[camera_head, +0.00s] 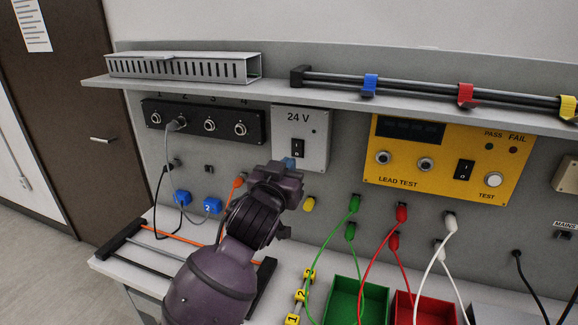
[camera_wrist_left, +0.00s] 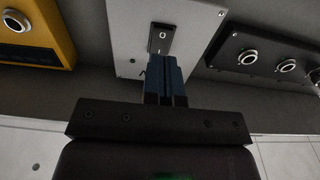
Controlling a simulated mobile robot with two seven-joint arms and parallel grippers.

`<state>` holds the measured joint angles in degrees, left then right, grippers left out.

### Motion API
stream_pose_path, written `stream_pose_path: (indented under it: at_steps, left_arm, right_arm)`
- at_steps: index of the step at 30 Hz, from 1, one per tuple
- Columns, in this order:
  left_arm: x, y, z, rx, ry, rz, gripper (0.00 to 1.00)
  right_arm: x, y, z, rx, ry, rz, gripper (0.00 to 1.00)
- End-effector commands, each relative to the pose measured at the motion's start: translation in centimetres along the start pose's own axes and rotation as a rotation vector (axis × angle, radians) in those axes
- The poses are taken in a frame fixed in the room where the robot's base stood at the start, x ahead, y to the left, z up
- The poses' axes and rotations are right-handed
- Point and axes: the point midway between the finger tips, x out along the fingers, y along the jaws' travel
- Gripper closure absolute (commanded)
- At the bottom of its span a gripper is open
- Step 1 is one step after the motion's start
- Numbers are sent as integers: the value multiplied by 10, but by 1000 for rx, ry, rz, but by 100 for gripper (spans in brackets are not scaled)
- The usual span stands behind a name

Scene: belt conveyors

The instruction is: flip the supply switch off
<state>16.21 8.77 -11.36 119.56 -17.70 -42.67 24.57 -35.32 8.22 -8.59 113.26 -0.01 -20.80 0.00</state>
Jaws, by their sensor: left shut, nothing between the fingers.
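The supply switch (camera_head: 297,149) is a black rocker on the grey box marked 24 V (camera_head: 315,130), mounted on the back panel under the shelf. In the left wrist view the rocker (camera_wrist_left: 160,38) shows a white mark, with the grey box (camera_wrist_left: 118,35) around it. My left gripper (camera_head: 289,163) is shut and empty, its blue fingertips at the box's lower part, just below the rocker. In the left wrist view the closed fingers (camera_wrist_left: 163,66) reach the rocker's near edge. I cannot tell whether they touch it. My right gripper is not in view.
A black socket strip (camera_head: 203,124) is left of the box, and a yellow lead tester (camera_head: 440,160) is right. A shelf (camera_head: 340,108) overhangs them. Green and red bins (camera_head: 374,293) and hanging leads (camera_head: 403,214) occupy the bench's right side.

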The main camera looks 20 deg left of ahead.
Motion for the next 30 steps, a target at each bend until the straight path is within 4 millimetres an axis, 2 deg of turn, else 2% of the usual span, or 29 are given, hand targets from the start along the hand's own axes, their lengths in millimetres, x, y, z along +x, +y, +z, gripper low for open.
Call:
stream_pose_path:
  at_steps: [1, 6, 15, 21, 30]
  left_arm:
    - [-14, 0, 2, -4, -1, 0, 100]
    - [-48, 0, 2, -4, -1, 0, 100]
    - [-91, 1, 1, -2, -1, 1, 100]
    - [-99, 0, 0, -2, 0, 1, 100]
    - [-100, 1, 0, -2, 0, 1, 100]
  right_arm:
    - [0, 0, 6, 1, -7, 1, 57]
    - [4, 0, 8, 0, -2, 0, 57]
    - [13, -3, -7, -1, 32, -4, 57]
    - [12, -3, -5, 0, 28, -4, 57]
    - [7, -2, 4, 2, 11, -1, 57]
